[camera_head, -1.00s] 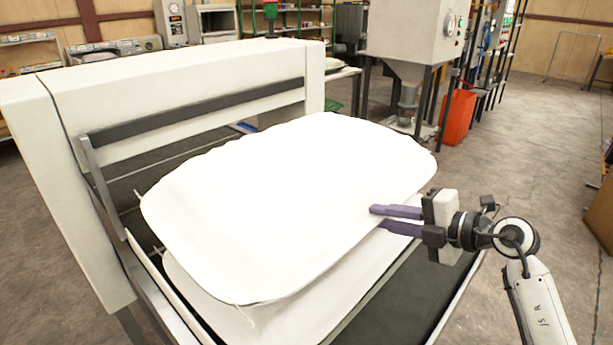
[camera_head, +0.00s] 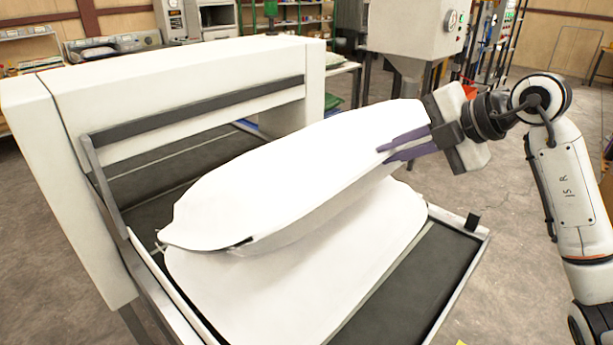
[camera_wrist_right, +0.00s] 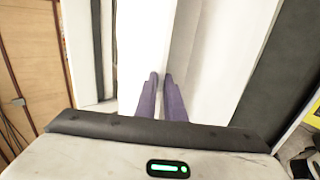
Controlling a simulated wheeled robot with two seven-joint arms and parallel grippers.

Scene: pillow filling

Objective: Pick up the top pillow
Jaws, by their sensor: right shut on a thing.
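The white top pillow (camera_head: 290,175) is tilted, its right end raised and its left end low near the pillow below. My right gripper (camera_head: 385,154) is shut on the raised right edge of the top pillow. In the right wrist view, the purple fingers (camera_wrist_right: 161,82) are close together on the white pillow edge (camera_wrist_right: 150,40). A second white pillow (camera_head: 330,270) lies flat below on the dark tray bed. My left gripper is not in view.
The pillows are over a dark bed with a metal rim (camera_head: 470,262). A large white machine housing (camera_head: 200,85) with a grey bar stands behind and to the left. Open floor lies to the right. A white hopper box (camera_head: 415,28) stands at the back.

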